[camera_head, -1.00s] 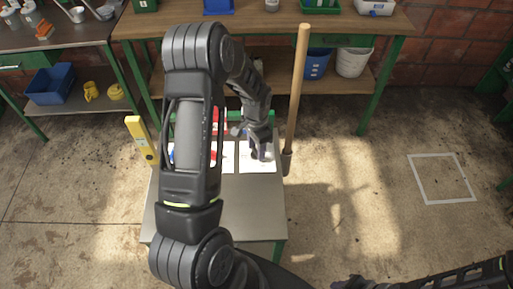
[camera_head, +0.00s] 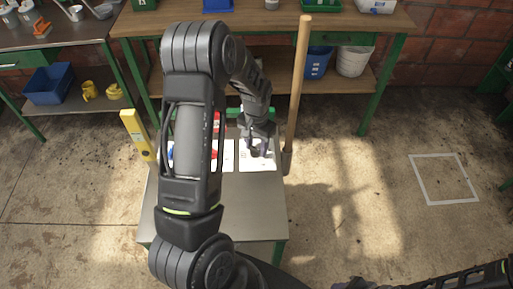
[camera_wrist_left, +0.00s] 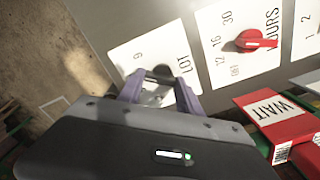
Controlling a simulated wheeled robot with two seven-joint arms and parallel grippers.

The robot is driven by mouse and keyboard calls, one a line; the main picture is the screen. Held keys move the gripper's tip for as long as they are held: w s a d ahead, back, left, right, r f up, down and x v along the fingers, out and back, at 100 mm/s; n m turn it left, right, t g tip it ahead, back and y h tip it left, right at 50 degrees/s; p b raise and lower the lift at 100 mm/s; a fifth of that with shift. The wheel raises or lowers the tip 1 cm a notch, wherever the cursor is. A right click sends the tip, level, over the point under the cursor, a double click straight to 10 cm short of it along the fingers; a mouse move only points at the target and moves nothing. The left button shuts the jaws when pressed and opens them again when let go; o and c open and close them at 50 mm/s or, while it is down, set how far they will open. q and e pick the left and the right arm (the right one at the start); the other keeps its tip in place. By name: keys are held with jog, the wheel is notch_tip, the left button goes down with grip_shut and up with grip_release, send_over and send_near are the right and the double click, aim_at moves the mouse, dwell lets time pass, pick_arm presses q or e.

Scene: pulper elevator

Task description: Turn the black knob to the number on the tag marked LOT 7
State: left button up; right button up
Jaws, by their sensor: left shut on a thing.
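The black knob (camera_wrist_left: 161,73) sits on the white LOT dial plate (camera_wrist_left: 133,56), where a 9 shows; most other numbers are hidden. In the wrist view my left gripper (camera_wrist_left: 158,88) is shut on the knob, one purple-grey finger on each side. In the head view my left gripper (camera_head: 259,150) reaches down onto the white plate (camera_head: 258,166) on the steel cabinet, and the knob is too small to read. No tag marked LOT 7 can be read. My right gripper (camera_head: 347,284) shows only partly at the bottom edge, and its fingers are unclear.
A red knob (camera_wrist_left: 256,41) stands on the HOURS plate beside the black one. A red WAIT box (camera_wrist_left: 277,115) is close by. A wooden handle (camera_head: 298,90) stands upright right of the cabinet, and a yellow level (camera_head: 136,136) at its left. My left arm covers part of the cabinet.

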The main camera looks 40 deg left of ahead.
pick_arm(q)
jog(key=shift+n+b, duration=0.35)
jog(key=shift+n, duration=1.25)
jog(key=o, duration=1.4)
jog(key=shift+r, duration=0.1)
notch_tip(320, 180, up, 8)
jog(key=shift+f+b, duration=0.2)
jog(key=shift+b, duration=0.25)
